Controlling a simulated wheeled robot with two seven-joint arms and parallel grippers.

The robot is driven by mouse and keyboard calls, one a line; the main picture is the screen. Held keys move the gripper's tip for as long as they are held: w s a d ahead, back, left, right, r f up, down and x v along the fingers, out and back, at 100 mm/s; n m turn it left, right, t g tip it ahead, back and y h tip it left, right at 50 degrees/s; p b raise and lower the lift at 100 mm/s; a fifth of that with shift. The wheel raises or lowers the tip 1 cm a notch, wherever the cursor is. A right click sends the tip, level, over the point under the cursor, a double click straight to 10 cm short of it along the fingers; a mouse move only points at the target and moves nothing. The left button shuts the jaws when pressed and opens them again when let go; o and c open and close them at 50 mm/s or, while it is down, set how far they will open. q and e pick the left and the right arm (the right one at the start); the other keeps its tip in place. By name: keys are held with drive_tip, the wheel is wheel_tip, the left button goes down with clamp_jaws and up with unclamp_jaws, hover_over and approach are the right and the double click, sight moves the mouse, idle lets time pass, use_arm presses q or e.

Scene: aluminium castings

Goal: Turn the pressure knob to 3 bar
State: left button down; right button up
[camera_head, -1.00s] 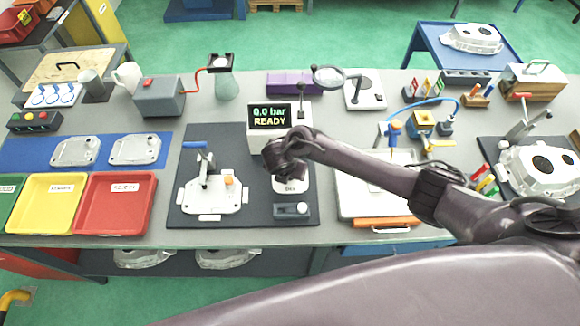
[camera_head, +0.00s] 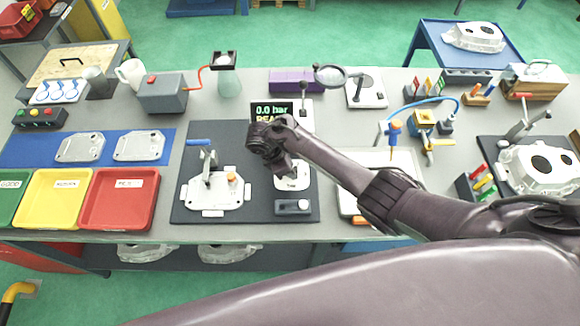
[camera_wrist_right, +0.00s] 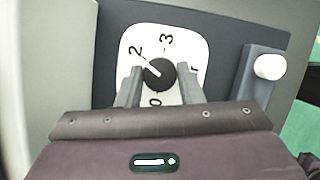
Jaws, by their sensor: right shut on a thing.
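The black pressure knob (camera_wrist_right: 160,74) sits on a white dial plate (camera_wrist_right: 190,48); 2, 3 and 0 are readable on it. The knob's white pointer line points to the upper left, close to the 2. My right gripper (camera_wrist_right: 160,76) has a finger on each side of the knob and is shut on it. In the head view, my right gripper (camera_head: 287,160) is over the dial plate (camera_head: 291,183) and hides the knob. The display (camera_head: 272,108) reads 0.0 bar, with its lower line partly covered by my wrist. My left gripper is not in view.
A small grey block with a white button (camera_head: 293,207) is in front of the dial; it also shows in the wrist view (camera_wrist_right: 268,66). A clamp fixture with a casting (camera_head: 215,195) is to the left on the dark mat (camera_head: 245,210). A white tray (camera_head: 385,158) lies right.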

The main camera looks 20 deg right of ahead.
drive_tip(key=m+g, duration=0.1)
drive_tip(key=m, duration=0.1)
drive_tip(key=m+g, duration=0.1)
drive_tip(key=m, duration=0.2)
drive_tip(key=shift+w+m+y, duration=0.2)
drive_tip(key=shift+m+y, duration=0.1)
drive_tip(key=m, duration=0.3)
drive_tip(key=m+g+y, duration=0.1)
drive_tip(key=m, duration=0.2)
drive_tip(key=shift+w+d+g+y+b, duration=0.1)
drive_tip(key=shift+d+g+y+b, duration=0.05)
drive_tip(key=shift+g+y+b, duration=0.15)
drive_tip(key=o, duration=1)
drive_tip(key=shift+c, duration=0.2)
